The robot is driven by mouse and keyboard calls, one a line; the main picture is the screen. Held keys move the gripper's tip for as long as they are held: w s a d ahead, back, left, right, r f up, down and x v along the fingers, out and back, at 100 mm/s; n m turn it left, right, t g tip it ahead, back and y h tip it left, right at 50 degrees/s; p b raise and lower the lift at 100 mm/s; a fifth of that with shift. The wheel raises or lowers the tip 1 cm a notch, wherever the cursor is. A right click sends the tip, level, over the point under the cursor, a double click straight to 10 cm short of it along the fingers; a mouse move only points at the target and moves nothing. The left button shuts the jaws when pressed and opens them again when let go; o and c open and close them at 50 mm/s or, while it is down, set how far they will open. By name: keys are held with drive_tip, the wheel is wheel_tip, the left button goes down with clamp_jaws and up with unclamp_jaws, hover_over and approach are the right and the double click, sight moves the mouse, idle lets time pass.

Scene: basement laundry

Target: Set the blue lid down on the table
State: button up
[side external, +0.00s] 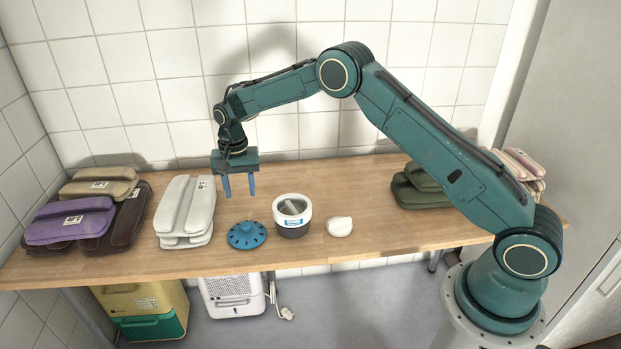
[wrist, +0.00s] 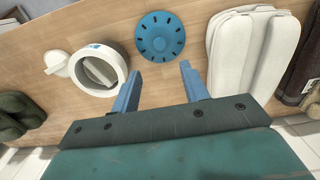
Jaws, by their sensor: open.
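The blue lid (side external: 247,235) is a round disc with a ring of dark slots and a central knob. It lies on the wooden table (side external: 375,185), just left of a white pot (side external: 292,217) with a dark band. My gripper (side external: 239,194) is open and empty, above the table and behind the lid. In the wrist view the lid (wrist: 160,36) lies beyond the fingertips of my gripper (wrist: 160,77), apart from them. The pot (wrist: 98,70) is open there, with a greyish thing inside.
A small white object (side external: 339,227) lies right of the pot. White folded stacks (side external: 186,208) stand left of the lid, with purple (side external: 68,220) and brown bundles farther left. Green bundles (side external: 420,188) lie at the right. The tiled wall is close behind the table.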

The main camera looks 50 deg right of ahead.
idle(0.3)
drive_tip(key=s+d+r+n+t, duration=0.1)
drive_tip(key=s+r+n, duration=0.1)
drive_tip(key=s+r, duration=0.75)
drive_tip(key=s+d+r+n+t, duration=0.1)
drive_tip(key=s+r+n+t, duration=0.1)
drive_tip(key=s+r, duration=0.8)
drive_tip(key=s+r+n+t, duration=0.1)
drive_tip(key=s+r+n, duration=0.1)
drive_tip(key=s, duration=0.9)
drive_tip(key=s+r+n+t, duration=0.1)
drive_tip(key=s+r+n, duration=0.1)
drive_tip(key=s, duration=0.9)
drive_tip(key=shift+s+d+r+n+t, duration=0.25)
drive_tip(key=shift+s+n+t, duration=0.05)
drive_tip(key=shift+n, duration=0.2)
